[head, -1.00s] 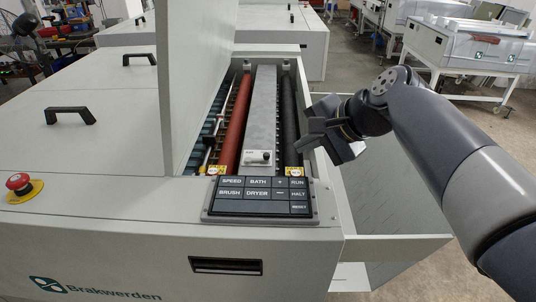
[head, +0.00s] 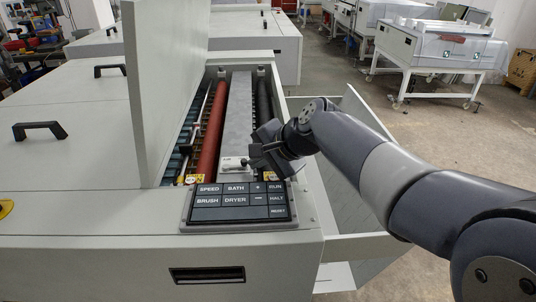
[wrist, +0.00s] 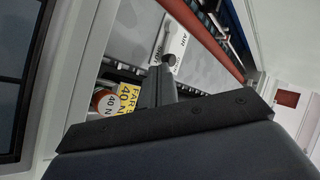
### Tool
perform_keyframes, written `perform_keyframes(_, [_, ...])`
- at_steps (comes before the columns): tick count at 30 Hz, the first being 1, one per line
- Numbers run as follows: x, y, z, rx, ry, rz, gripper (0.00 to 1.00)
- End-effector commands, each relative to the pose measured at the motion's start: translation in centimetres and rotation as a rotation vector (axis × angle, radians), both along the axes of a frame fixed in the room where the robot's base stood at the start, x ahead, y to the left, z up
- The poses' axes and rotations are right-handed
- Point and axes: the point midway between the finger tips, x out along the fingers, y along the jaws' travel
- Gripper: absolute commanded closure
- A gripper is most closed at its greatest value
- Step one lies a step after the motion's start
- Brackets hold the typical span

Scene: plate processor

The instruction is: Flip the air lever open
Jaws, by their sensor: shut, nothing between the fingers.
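The air lever sits on a small white plate (head: 231,161) at the near end of the grey bar. In the wrist view the plate (wrist: 193,47) carries the label AIR, and the lever's dark round knob (wrist: 169,59) shows at the fingertips. My gripper (head: 254,164) is shut and empty, just right of the plate in the head view. In the wrist view my gripper's fingers (wrist: 159,78) point at the knob, very close to it. I cannot tell whether they touch. The gripper partly hides the lever in the head view.
A black button panel (head: 237,204) lies in front of the plate. A red roller (head: 210,130) runs left of the grey bar (head: 238,105), and a black roller (head: 263,100) right of it. The raised cover (head: 153,95) stands at left. Yellow labels (wrist: 128,100) sit beside the fingers.

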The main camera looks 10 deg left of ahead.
Motion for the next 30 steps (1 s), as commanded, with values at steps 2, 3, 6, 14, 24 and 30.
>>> perform_keyframes(2, [0.18, 0.37, -0.42, -0.001, 0.001, 0.001, 1.0])
perform_keyframes(3, [0.24, 0.46, -0.52, 0.0, 0.001, 0.001, 1.0])
perform_keyframes(6, [0.31, 0.56, -0.62, 0.001, 0.0, 0.0, 1.0])
perform_keyframes(14, [0.32, 0.54, -0.62, 0.0, 0.0, 0.0, 1.0])
perform_keyframes(24, [0.75, 0.51, -0.62, 0.0, 0.0, 0.052, 1.0])
perform_keyframes(30, [0.95, 0.48, -0.61, 0.0, -0.001, 0.081, 1.0])
